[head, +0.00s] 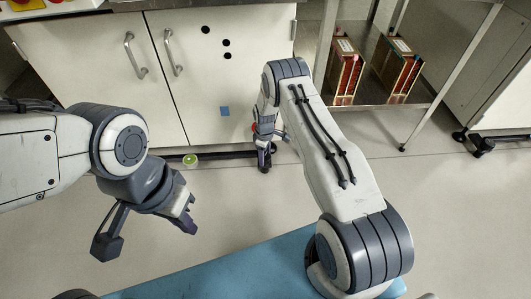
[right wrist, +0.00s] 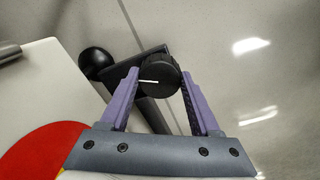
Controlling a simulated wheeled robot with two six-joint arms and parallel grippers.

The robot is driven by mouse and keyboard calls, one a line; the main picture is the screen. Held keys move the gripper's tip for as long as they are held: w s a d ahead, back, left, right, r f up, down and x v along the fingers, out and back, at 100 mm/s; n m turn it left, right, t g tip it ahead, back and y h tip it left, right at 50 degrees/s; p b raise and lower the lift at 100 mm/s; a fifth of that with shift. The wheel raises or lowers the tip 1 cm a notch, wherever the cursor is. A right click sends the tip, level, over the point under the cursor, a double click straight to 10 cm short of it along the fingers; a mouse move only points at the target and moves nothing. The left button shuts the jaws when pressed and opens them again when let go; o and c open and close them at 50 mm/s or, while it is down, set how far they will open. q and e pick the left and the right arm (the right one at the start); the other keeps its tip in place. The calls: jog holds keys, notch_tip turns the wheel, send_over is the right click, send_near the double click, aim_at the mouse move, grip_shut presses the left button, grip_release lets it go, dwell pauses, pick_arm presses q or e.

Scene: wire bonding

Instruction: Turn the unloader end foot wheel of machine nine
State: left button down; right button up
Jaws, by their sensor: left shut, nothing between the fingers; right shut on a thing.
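The foot wheel (right wrist: 158,75) is a round black knob with a white line on its face, in the right wrist view. It sits at a dark bracket near the foot of a white machine cabinet (head: 215,75). My right gripper (right wrist: 156,84) has its two purple fingers on either side of the wheel and is shut on it. In the head view my right gripper (head: 264,158) is down at the cabinet's lower right corner and largely hides the wheel. My left gripper (head: 189,222) is shut and empty, hanging over the floor to the left.
A red disc (right wrist: 42,152) on the white panel and a black ball (right wrist: 96,62) are close to the wheel. A metal rack (head: 395,115) holding magazines (head: 347,75) stands right. Floor in front is open.

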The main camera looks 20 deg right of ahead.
jog(key=m+p, duration=0.1)
jog(key=m, duration=0.4)
jog(key=shift+m+p, duration=0.3)
jog(key=m+p, duration=0.1)
jog(key=m, duration=1.1)
jog(key=shift+m+p, duration=0.3)
jog(key=m, duration=0.6)
jog(key=shift+s, duration=0.1)
jog(key=o, duration=1.4)
jog(key=shift+d, duration=0.1)
